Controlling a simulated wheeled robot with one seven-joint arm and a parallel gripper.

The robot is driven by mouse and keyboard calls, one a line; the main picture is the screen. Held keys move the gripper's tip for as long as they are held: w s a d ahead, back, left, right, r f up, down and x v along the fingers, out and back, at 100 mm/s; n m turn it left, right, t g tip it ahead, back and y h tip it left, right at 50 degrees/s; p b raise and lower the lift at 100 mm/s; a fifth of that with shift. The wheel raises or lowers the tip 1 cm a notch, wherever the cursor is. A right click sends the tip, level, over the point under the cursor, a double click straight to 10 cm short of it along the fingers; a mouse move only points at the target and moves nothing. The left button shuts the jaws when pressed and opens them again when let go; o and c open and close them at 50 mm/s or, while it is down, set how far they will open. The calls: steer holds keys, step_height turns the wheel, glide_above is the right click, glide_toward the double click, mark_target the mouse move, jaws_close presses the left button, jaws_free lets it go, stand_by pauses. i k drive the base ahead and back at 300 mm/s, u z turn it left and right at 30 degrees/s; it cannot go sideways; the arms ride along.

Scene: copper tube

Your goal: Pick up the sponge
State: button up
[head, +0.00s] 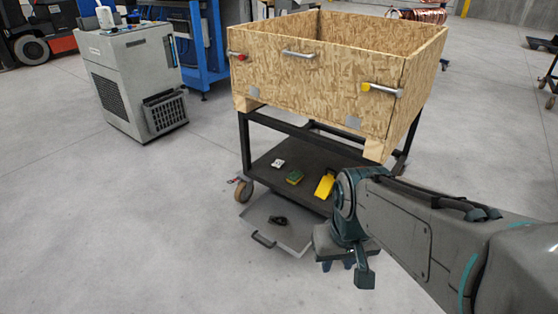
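A small sponge (295,177), green on top with a yellow edge, lies on the dark lower shelf (262,163) of a cart, below a wooden crate. My gripper (347,266) is in front of the cart at its lower right, apart from the sponge and to its right. The gripper points downward, and my wrist and a dark block hide part of it. I cannot tell whether its fingers are open or shut.
A yellow object (325,186) and a small white object (278,164) flank the sponge. The wooden crate (330,85) overhangs the shelf. A grey tray (292,236) with a dark item (278,220) lies on the floor. A grey machine (132,80) stands left; floor at left front is clear.

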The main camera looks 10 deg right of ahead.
mark_target(294, 177)
steer(key=u, duration=0.85)
steer(key=i, duration=1.3)
steer(key=z, duration=0.6)
steer(key=i, duration=0.5)
steer(key=z, duration=0.55)
